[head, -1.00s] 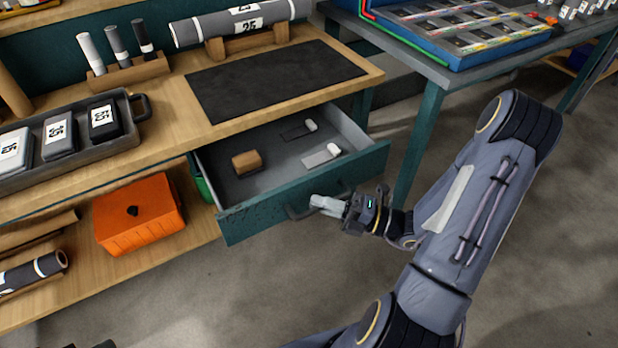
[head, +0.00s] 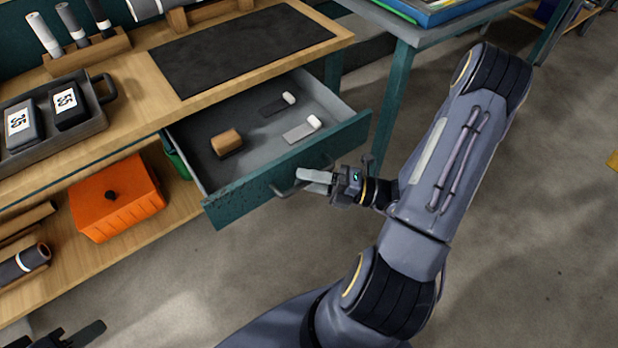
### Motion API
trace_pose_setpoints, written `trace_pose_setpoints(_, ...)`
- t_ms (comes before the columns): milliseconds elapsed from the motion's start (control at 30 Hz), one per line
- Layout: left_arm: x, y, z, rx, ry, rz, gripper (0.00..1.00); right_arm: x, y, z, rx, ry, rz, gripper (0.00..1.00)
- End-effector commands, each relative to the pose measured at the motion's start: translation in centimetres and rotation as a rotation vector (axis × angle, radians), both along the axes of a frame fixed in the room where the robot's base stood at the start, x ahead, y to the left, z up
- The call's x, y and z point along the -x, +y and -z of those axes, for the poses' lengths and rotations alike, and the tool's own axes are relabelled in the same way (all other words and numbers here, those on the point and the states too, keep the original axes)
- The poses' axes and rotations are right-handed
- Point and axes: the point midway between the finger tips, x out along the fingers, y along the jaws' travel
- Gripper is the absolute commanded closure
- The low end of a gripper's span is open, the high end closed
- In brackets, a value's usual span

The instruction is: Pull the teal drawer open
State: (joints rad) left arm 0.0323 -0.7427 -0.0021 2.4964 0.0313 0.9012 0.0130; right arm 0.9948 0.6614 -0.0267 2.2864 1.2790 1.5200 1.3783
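The teal drawer (head: 240,200) stands well out from under the wooden workbench, with its grey inside showing. Its dark bar handle (head: 285,188) is on the front panel. My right gripper (head: 308,182) is at the handle, its pale fingers closed around the bar; the fingers partly hide the handle. Inside the drawer lie a wooden block (head: 227,143) and two flat grey tools with white ends (head: 302,129). My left gripper (head: 62,336) shows only partly at the bottom left edge, dark and away from the drawer; its opening is unclear.
The workbench top holds a dark mat (head: 240,48) and a grey tray (head: 88,122) with dark blocks. An orange box (head: 115,198) sits on the lower shelf, left of the drawer. A teal-legged table (head: 392,100) stands behind right. The floor before the drawer is clear.

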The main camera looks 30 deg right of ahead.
Motion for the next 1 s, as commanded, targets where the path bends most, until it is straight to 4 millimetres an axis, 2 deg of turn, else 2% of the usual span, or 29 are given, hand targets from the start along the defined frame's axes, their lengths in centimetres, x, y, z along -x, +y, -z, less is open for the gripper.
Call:
trace_pose_setpoints(267, 0.0, 0.0, -0.1, 0.0, 0.0, 0.0, 0.64, 0.4, -0.6, 0.1, 0.002, 0.001, 0.003, 0.66)
trace_pose_setpoints(700, 0.0, 0.0, -0.8, 0.0, 0.0, 0.0, 0.64, 4.8, -5.3, 1.0, 0.001, 0.001, 0.002, 0.66)
trace_pose_setpoints(1000, 0.0, 0.0, -0.8, 0.0, 0.0, 0.0, 0.64, 5.2, -5.7, 1.1, 0.0, 0.0, 0.0, 0.66)
